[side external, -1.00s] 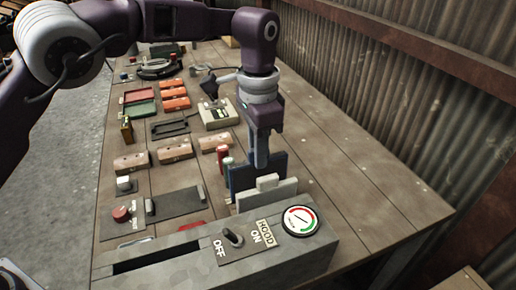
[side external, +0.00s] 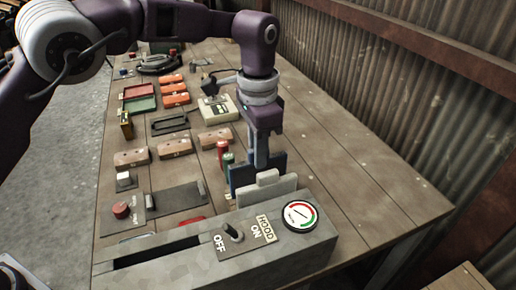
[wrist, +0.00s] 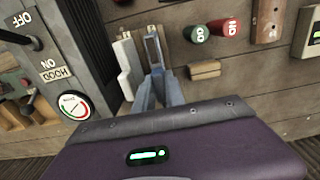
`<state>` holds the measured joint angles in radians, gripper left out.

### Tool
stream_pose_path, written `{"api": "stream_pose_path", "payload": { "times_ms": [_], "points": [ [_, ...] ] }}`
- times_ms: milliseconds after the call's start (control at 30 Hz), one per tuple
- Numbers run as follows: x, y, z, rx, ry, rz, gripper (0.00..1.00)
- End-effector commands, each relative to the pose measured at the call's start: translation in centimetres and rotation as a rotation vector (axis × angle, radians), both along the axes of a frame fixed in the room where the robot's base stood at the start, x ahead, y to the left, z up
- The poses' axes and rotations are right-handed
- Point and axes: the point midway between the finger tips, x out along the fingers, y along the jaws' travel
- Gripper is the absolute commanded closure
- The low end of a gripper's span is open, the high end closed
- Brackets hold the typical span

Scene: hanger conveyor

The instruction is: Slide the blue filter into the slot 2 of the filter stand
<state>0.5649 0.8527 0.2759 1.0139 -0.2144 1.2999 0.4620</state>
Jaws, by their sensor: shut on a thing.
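My gripper (side external: 262,165) is shut on the dark blue filter (side external: 276,172), a flat plate held upright. In the side view the filter stands close behind a light grey plate (side external: 283,186) with a tab on top. In the wrist view my gripper's fingers (wrist: 155,78) point down beside the pale plate (wrist: 127,70). The filter's lower edge is hidden behind the grey plate. The filter stand and its slots cannot be clearly told apart, so I cannot tell whether the filter is inside a slot.
A grey hood box (side external: 165,266) with a switch and gauge (side external: 300,214) lies in front. Red (side external: 222,150) and green (side external: 228,160) cylinders stand just left of the filter. Orange and brown blocks lie farther left. The table to the right is clear.

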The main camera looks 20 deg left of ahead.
Motion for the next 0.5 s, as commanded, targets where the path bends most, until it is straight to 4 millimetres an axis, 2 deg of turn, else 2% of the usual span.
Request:
{"api": "stream_pose_path", "payload": {
  "times_ms": [500],
  "points": [
    [0.00,0.00,-1.04,0.000,0.000,0.000,1.00]
  ]
}}
